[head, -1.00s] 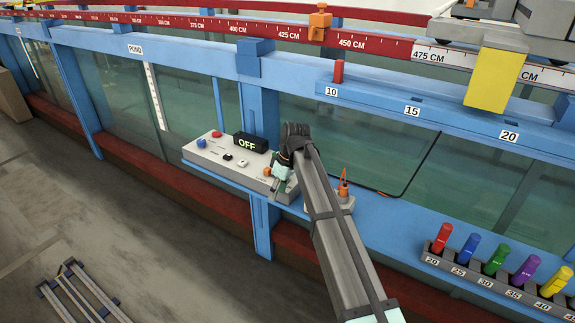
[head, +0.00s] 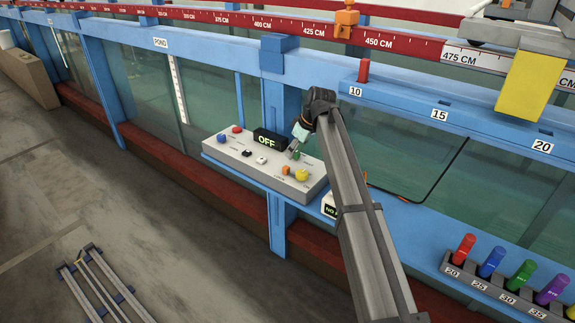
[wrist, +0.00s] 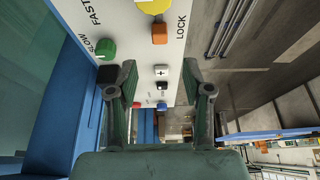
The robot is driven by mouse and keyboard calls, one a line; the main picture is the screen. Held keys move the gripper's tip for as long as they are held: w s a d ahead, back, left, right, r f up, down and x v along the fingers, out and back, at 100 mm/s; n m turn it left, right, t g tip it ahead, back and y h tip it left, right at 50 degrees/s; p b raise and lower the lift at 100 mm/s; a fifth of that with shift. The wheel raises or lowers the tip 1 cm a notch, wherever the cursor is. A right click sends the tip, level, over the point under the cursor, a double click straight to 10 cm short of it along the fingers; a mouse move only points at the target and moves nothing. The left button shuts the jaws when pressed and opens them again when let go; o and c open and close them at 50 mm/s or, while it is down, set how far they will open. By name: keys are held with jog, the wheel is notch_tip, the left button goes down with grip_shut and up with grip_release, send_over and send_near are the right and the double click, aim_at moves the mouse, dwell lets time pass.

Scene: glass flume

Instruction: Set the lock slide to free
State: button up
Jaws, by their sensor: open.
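The control panel (head: 240,160) is a pale box on the blue ledge, with an OFF display (head: 267,141). An orange block (head: 285,169) is on its right part. In the wrist view, the orange block (wrist: 160,33) sits beside the printed word LOCK; I take it as the lock slide. Which setting it is at cannot be read. My gripper (head: 295,148) is over the back right of the panel, near the green knob (head: 296,155). In the wrist view, my gripper (wrist: 162,85) is open and empty, its fingers apart, with the orange block beyond the fingertips.
A yellow knob (head: 302,175) is right beside the orange block. A rack of coloured plugs (head: 500,285) stands at the right.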

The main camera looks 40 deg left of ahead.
aim_at(287, 167)
jog(key=p+x, duration=0.2)
jog(key=x, duration=0.7)
jog(key=shift+a+f, duration=0.1)
jog(key=shift+f, duration=0.3)
